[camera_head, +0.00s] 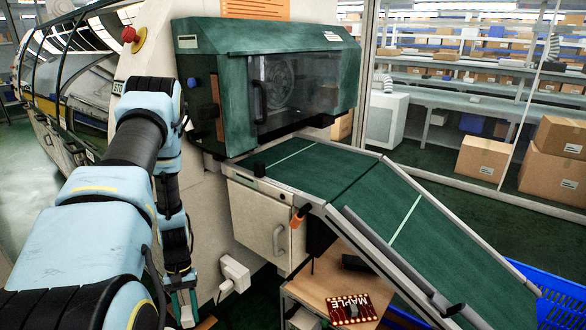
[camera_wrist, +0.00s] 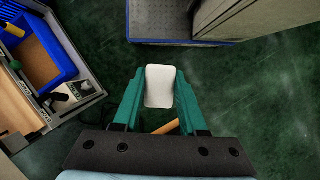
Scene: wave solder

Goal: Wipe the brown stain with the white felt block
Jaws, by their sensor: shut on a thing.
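My gripper (camera_wrist: 159,90) is shut on the white felt block (camera_wrist: 160,80), which sits between its two teal fingers in the wrist view. In the head view my gripper (camera_head: 183,303) hangs low at the left, beside the machine's cream side and left of the small wooden table. I cannot make out a brown stain in either view. The wrist view has dark green floor below the block, with an orange-brown strip (camera_wrist: 166,127) partly hidden behind the gripper.
A green conveyor (camera_head: 330,180) slopes down to the right from the machine (camera_head: 270,75). A red MAPLE board (camera_head: 350,308) lies on the wooden table (camera_head: 325,280) under it. The wrist view has a blue bin (camera_wrist: 55,50) at left and a blue-edged platform (camera_wrist: 170,40) at top.

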